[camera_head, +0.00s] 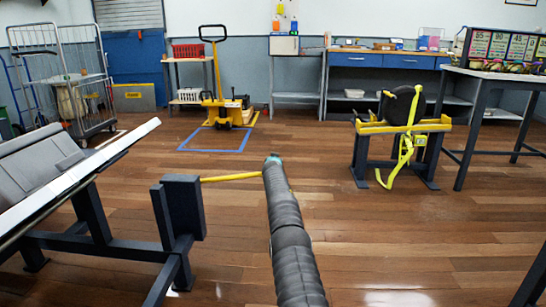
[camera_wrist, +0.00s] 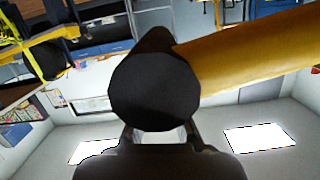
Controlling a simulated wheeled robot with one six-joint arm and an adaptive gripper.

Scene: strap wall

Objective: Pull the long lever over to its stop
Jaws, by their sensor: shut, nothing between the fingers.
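The long lever (camera_head: 230,177) is a yellow bar running right from a dark upright block (camera_head: 183,205) on the left-hand bench frame. It lies nearly level, and its far end is hidden behind the end of my arm. In the wrist view the yellow bar (camera_wrist: 250,60) enters from the upper right and meets a dark rounded knob (camera_wrist: 155,92), which seems to be the lever's end. My gripper (camera_wrist: 163,132) is close below that knob in this view, shut and empty. The knob covers its fingertips, so I cannot tell whether they touch. In the head view my arm hides the gripper.
A bench with a grey sloped top and white edge (camera_head: 100,165) stands at the left. A yellow strap stand (camera_head: 400,128) is at the right, with a dark-legged table (camera_head: 500,77) beyond it. A yellow pallet truck (camera_head: 222,105) stands behind. The wooden floor between is clear.

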